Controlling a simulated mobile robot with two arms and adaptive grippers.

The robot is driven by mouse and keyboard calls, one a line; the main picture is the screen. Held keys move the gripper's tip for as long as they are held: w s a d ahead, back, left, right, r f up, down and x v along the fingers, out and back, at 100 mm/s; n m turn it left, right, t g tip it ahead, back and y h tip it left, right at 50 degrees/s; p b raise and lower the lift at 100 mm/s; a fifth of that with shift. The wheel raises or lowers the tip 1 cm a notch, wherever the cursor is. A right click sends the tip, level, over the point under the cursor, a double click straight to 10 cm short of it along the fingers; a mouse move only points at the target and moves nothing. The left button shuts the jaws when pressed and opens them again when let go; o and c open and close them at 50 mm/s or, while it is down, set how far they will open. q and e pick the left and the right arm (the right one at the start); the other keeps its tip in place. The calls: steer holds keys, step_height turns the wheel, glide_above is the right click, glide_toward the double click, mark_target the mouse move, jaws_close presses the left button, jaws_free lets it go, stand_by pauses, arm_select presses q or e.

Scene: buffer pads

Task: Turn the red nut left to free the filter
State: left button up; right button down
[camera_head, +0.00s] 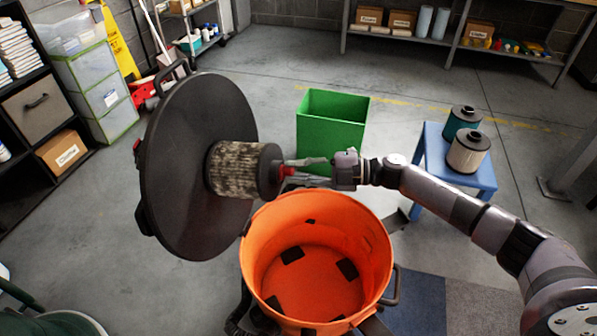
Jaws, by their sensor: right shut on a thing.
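The dirty filter (236,168) is fixed to the underside of the round black lid (178,170). The lid is held tilted up on edge to the left of the orange drum (258,240). The red nut (285,172) sits at the filter's right end. My right gripper (291,172) reaches in from the right and is shut on the red nut; its fingers partly cover it. My left gripper is not in view.
A green bin (331,125) stands open behind the drum. Shelves line the left and back walls.

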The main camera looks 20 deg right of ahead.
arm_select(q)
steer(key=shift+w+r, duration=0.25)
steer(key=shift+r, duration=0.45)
arm_select(e)
steer(key=shift+n, duration=1)
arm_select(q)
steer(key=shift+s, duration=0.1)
arm_select(e)
steer(key=c, duration=1.5)
jaws_free()
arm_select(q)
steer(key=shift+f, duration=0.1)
arm_select(e)
steer(key=shift+o, duration=0.2)
steer(key=v, duration=1.2)
steer(key=shift+r, duration=0.15)
